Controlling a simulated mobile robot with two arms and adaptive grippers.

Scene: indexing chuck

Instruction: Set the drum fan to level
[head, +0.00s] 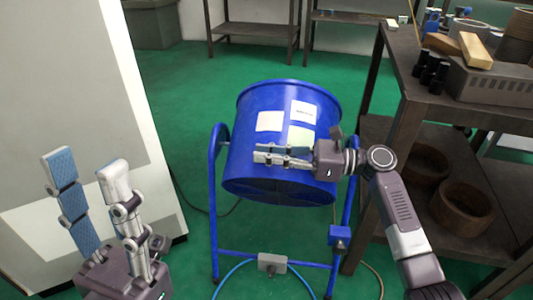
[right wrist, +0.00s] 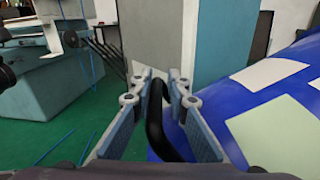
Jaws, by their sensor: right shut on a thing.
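The blue drum fan (head: 268,110) hangs in a blue tubular stand (head: 213,205) in the middle of the head view. Its drum is tilted, with a dark round face at its lower end, and pale labels are on its side. My right gripper (head: 258,154) lies across the front of the drum. In the right wrist view a black curved handle (right wrist: 156,125) runs between its fingers, beside the blue drum (right wrist: 275,90), and the gripper is shut on it. The handle is hidden in the head view. My left gripper (head: 87,170) is open and empty at the lower left.
A dark workbench (head: 440,105) with wood blocks and a grey box stands close on the right, with round brown bowls (head: 462,205) on its lower shelf. A white panel (head: 75,90) stands at the left. A cable lies on the green floor (head: 190,100).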

